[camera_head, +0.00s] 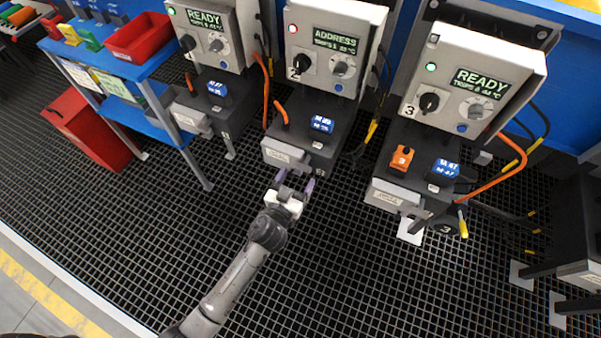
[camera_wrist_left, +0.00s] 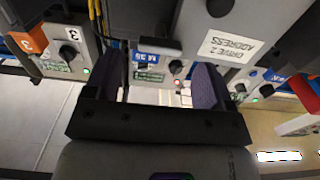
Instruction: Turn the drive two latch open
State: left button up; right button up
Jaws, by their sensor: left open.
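Drive two's control box (camera_head: 334,47), marked 2, is at the top middle in the head view. Its display reads ADDRESS and a red light shows. Below it is a dark body with a blue tag (camera_head: 321,124), a short orange piece (camera_head: 281,113) and a pale grey front block (camera_head: 287,156) with a label. I cannot tell which part is the latch. My left gripper (camera_head: 295,181) is open and empty, its fingers pointing at that front block from just in front. In the left wrist view the gripper (camera_wrist_left: 160,88) is open below a DRIVE 2 ADDRESS label (camera_wrist_left: 232,46).
Drive one's box (camera_head: 207,35) on the left and drive three's box (camera_head: 474,78) on the right read READY. Drive three carries an orange block (camera_head: 402,158). A blue table (camera_head: 150,68) with bins and a red bin (camera_head: 88,128) stand left. The front grating is clear.

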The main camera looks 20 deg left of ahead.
aim_at(302, 170)
pick_arm(q)
jog(key=shift+w, duration=1.5)
jog(key=c, duration=0.9)
jog(key=shift+c, duration=0.2)
